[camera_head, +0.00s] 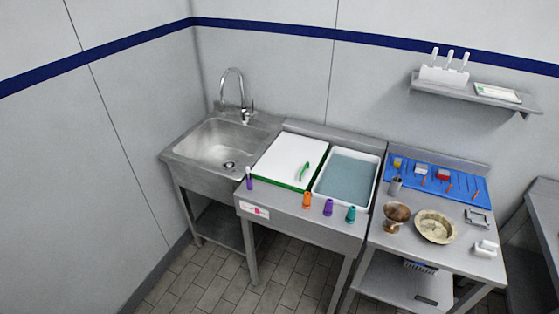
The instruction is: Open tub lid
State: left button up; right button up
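A flat white panel (283,161) with a green front edge lies on the steel counter, right of the sink. A small green curved piece (304,171) lies on it, like a handle. Just right of it is a white-rimmed rectangular tub (317,190) with a flat blue-grey surface inside. I cannot tell whether that surface is liquid or a see-through cover, nor whether the white panel is a lid. Neither of my grippers is in view.
Orange (307,200), purple (328,207) and teal (350,214) cone-shaped pieces stand along the counter's front edge. A steel sink (222,141) is on the left. The right table holds a brown goblet-like vessel (397,213), a round dish (435,227) and a blue mat (459,186) with small tools.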

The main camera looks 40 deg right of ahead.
aim_at(292, 160)
jog(key=z, duration=0.1)
jog(key=i, duration=0.75)
jog(key=z, duration=0.8)
jog(key=i, duration=0.6)
jog(key=z, duration=0.55)
